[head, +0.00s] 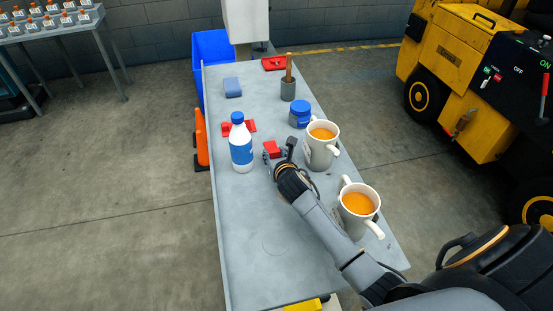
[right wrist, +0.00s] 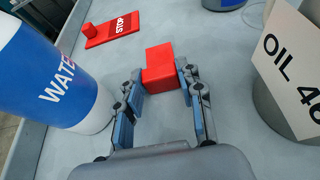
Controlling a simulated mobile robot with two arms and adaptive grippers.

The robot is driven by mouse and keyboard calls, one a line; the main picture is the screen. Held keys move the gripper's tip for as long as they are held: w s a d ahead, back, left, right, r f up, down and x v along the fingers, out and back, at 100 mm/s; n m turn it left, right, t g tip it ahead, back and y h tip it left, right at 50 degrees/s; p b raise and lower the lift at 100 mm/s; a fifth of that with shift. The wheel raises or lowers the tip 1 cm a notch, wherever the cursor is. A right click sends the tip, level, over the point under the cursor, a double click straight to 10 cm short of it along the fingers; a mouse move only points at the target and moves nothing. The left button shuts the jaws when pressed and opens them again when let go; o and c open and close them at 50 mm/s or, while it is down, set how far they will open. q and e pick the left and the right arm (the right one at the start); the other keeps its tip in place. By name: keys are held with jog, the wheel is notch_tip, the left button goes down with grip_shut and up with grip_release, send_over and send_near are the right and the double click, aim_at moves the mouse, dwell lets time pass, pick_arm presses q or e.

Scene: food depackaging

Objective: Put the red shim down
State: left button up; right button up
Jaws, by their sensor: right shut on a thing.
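The red shim (head: 272,149) is a small red block at the middle of the grey table (head: 265,215). It also shows in the right wrist view (right wrist: 158,62), between the fingertips of my right gripper (right wrist: 160,82). In the head view my right gripper (head: 279,160) reaches in from the lower right and is shut on the shim. The shim is on or close above the table top; I cannot tell which. My left gripper is not in view.
A water bottle (head: 241,150) stands left of the gripper, and a mug (head: 321,155) labelled OIL 46 stands close on the right. A second mug (head: 357,215) is nearer. A red STOP plate (right wrist: 112,30) and a blue jar (head: 300,118) lie beyond. The front-left table is clear.

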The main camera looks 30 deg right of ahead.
jog(key=shift+s, duration=0.1)
jog(key=o, duration=1.2)
jog(key=shift+f, duration=0.15)
